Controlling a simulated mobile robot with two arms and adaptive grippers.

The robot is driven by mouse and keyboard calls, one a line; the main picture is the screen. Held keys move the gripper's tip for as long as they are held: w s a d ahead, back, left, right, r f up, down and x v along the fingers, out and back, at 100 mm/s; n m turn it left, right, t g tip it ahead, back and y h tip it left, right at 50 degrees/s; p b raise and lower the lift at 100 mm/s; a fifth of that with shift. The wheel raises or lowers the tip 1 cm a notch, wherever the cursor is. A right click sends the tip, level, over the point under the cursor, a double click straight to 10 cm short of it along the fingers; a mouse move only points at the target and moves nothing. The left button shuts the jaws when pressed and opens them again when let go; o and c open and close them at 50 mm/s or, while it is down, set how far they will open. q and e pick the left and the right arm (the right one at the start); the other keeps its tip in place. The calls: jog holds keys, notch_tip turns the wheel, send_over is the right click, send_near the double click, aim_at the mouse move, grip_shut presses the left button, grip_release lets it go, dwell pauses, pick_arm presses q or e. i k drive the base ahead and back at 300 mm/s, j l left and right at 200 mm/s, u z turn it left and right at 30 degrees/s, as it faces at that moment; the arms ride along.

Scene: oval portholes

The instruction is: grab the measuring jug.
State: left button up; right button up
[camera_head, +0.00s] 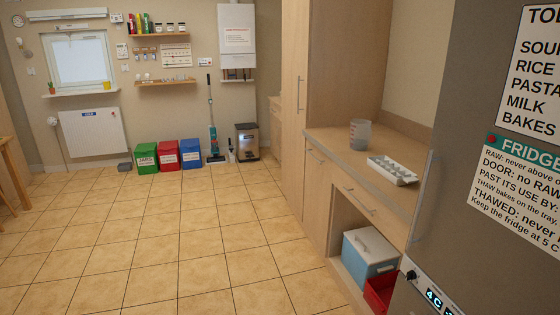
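The measuring jug (360,134) looks like a clear, greyish upright vessel with faint reddish marks. It stands on the wooden countertop (335,147) on the right side of the head view, near the back of the counter. Nothing touches it. Neither of my grippers shows in this view, and both are well away from the jug as far as the picture shows.
A white ice-cube tray (391,169) lies on the counter nearer than the jug. A grey fridge (465,130) stands at the right. Below the counter are a blue-and-white cool box (369,257) and a red crate (381,290). The tiled floor (190,240) is clear.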

aim_at(362, 132)
jog(key=i+j+z, duration=0.2)
jog(key=i, duration=0.35)
jog(key=i+z, duration=0.25)
jog(key=i, duration=0.3)
jog(key=i+j+z, duration=0.2)
jog(key=i, duration=0.3)
jog(key=j, duration=0.1)
